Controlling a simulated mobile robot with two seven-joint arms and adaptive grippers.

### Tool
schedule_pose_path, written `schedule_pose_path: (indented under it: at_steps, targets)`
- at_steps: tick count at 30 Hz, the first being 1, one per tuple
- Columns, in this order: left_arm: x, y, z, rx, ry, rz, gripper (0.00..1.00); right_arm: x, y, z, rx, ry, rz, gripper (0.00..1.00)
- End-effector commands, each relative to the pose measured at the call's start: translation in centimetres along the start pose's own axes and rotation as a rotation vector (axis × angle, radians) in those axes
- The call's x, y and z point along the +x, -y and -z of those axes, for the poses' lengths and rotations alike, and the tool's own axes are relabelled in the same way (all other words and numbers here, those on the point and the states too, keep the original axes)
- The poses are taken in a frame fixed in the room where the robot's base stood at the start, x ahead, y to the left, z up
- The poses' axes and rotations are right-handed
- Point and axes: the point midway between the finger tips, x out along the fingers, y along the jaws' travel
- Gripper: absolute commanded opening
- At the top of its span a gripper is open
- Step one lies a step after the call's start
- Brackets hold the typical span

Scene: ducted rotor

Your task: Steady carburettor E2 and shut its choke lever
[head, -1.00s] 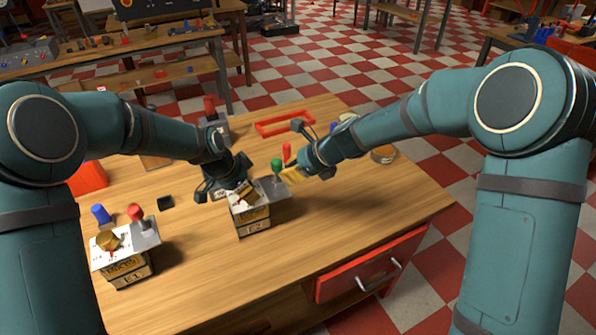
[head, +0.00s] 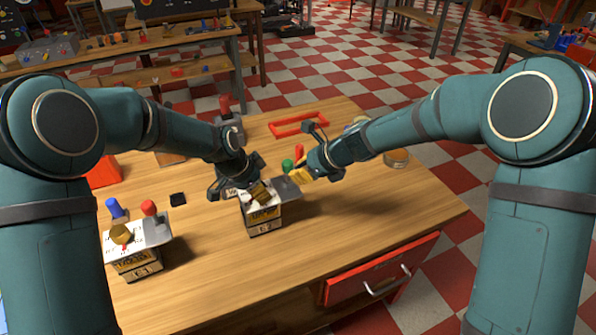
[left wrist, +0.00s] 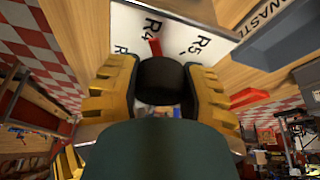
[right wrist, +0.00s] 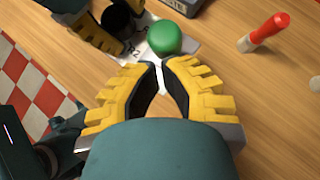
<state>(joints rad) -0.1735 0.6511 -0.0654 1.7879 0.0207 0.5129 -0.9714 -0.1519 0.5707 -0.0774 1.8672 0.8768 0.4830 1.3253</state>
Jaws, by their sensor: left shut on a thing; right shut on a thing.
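Carburettor E2 (head: 262,219) is a small block with a label and a pale top plate, upright on the wooden table. My left gripper (left wrist: 160,85) is shut on a dark round knob (left wrist: 160,70) on its top; a red pointer shows beside it. E2's choke lever has a green knob (right wrist: 165,37), which also shows in the head view (head: 287,165). My right gripper (right wrist: 162,66) is shut at this lever, fingertips close together just below the green knob. What lies between the tips is mostly hidden.
Carburettor E1 (head: 138,262), with a red-knobbed lever (head: 149,208), stands at the left beside a blue peg (head: 114,208). A red frame (head: 298,124) lies at the back. A red drawer (head: 385,268) is at the table front. The right front of the table is clear.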

Motion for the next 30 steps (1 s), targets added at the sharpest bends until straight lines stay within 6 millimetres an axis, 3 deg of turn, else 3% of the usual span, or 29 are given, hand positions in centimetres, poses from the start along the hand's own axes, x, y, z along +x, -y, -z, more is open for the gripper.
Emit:
schedule_pose_path:
  at_steps: [10,14,18,30]
  targets:
    - [0.0,0.0,0.0,0.000,-0.001,0.001,0.00,-0.5,0.7,0.9,0.000,0.000,0.002,0.00]
    - [0.0,0.1,0.0,0.000,-0.001,0.001,0.00,-1.5,0.7,1.8,0.002,0.000,0.003,0.00]
    - [0.0,0.1,0.0,-0.001,-0.001,0.001,0.00,-3.6,0.7,3.6,0.003,0.000,0.005,0.00]
    - [0.0,0.1,0.0,0.000,-0.001,0.001,0.00,-11.5,0.3,2.8,-0.002,0.002,0.004,0.00]
